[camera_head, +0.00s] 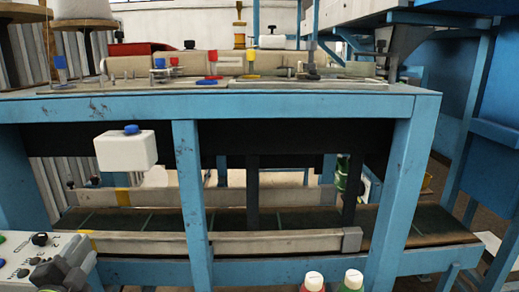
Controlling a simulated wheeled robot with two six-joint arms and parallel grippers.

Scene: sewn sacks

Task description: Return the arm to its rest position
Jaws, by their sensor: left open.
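My left gripper (66,273) shows as dark grey parts at the bottom left corner of the head view. It is open, and no object shows between its fingers. It appears in front of a light control panel (14,262) with knobs and coloured buttons; I cannot tell whether they touch. The rest of the left arm is outside the picture. My right gripper is not in view. No sack can be made out.
A blue machine frame (190,205) fills the middle, with a conveyor belt (270,219) low inside it. A white box with a blue button (126,150) hangs on its front. Red-labelled (313,282) and green-labelled (352,280) bottles with white caps stand at the bottom edge.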

